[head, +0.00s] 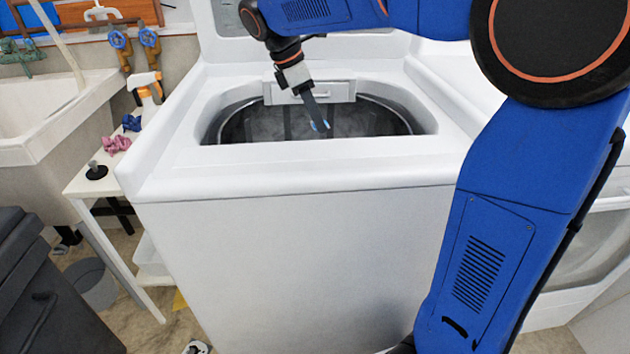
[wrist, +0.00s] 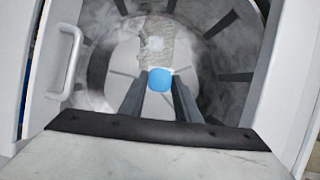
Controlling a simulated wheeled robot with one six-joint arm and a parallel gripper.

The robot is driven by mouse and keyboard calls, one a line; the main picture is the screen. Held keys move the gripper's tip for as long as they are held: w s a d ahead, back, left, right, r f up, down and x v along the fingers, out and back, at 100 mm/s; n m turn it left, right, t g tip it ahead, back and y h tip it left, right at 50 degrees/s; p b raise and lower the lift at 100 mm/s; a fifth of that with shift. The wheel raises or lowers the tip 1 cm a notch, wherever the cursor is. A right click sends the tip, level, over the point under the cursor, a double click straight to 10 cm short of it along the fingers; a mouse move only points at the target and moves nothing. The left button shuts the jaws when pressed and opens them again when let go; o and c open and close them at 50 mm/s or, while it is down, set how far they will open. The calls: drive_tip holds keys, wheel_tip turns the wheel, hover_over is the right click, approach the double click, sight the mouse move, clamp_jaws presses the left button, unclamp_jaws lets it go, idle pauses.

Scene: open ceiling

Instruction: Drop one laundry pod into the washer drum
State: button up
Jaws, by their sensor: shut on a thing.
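My gripper (head: 317,123) reaches down into the open top of the white washer (head: 290,250). Its fingers, seen in the wrist view (wrist: 160,88), are shut on a small blue and white laundry pod (wrist: 160,79). The pod also shows as a bit of blue at the fingertips in the head view (head: 315,126). The grey metal washer drum (head: 375,118) lies around and below the fingers, and the wrist view looks down to its round floor (wrist: 128,60). A pale greenish crumpled thing (wrist: 155,45) lies in the drum beyond the pod.
The washer's lid stands raised at the back. Left of the washer, a narrow white table (head: 85,183) holds a spray bottle (head: 147,87) and small pink and blue items. A sink (head: 50,110) stands at the far left. A dark bin (head: 45,300) is at the lower left.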

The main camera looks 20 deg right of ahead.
drive_tip(key=o, duration=1.1)
drive_tip(key=shift+c, duration=0.2)
drive_tip(key=v, duration=1.7)
drive_tip(key=shift+r, duration=0.2)
drive_tip(key=shift+s, duration=0.15)
